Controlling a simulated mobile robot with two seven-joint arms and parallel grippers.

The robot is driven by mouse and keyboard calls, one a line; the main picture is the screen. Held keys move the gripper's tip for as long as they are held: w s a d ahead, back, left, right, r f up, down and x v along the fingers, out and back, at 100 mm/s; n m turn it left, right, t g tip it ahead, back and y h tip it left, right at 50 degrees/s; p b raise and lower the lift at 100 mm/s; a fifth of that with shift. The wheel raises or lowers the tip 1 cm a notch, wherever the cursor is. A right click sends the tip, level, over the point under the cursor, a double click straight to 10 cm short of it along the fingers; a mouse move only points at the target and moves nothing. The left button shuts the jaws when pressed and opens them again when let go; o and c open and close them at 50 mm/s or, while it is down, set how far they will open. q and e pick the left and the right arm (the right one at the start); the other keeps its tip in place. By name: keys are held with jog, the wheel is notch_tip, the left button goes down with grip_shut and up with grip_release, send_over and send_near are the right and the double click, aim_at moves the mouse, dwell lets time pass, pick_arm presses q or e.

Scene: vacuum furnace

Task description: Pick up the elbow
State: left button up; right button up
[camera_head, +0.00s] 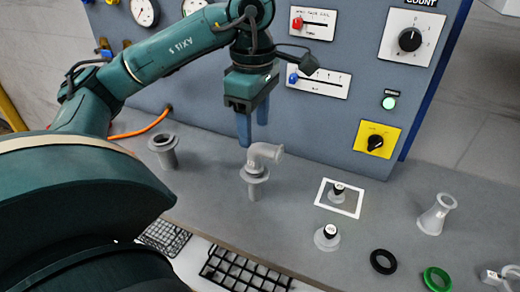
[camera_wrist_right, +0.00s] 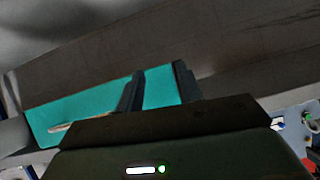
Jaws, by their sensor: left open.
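The elbow (camera_head: 264,155), a light grey bent pipe piece, sits on a flanged pipe stub (camera_head: 255,180) on the grey bench in the head view. Its upper opening points right. My left gripper (camera_head: 253,134) is above and slightly left of the elbow, with blue fingers pointing down. The fingers are apart and nothing is between them. The near fingertip appears close to the elbow; I cannot tell the exact gap. My right gripper (camera_wrist_right: 160,76) shows in the right wrist view with its dark fingers apart and empty. It is not in the head view.
Another flanged pipe (camera_head: 164,150) stands left. To the right are a conical fitting (camera_head: 436,214), a black ring (camera_head: 383,261), a green ring (camera_head: 437,279) and small knobbed pieces (camera_head: 327,237). The control panel (camera_head: 330,122) rises behind. A keyboard (camera_head: 245,271) lies in front.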

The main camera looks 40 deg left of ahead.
aim_at(257, 147)
pick_arm(q)
jog(key=f, duration=0.4)
jog(key=f+b, duration=0.1)
jog(key=f, duration=0.2)
jog(key=shift+w+d+f, duration=0.1)
jog(key=shift+d+f, duration=0.1)
jog(key=shift+f, duration=0.2)
jog(key=c, duration=1.2)
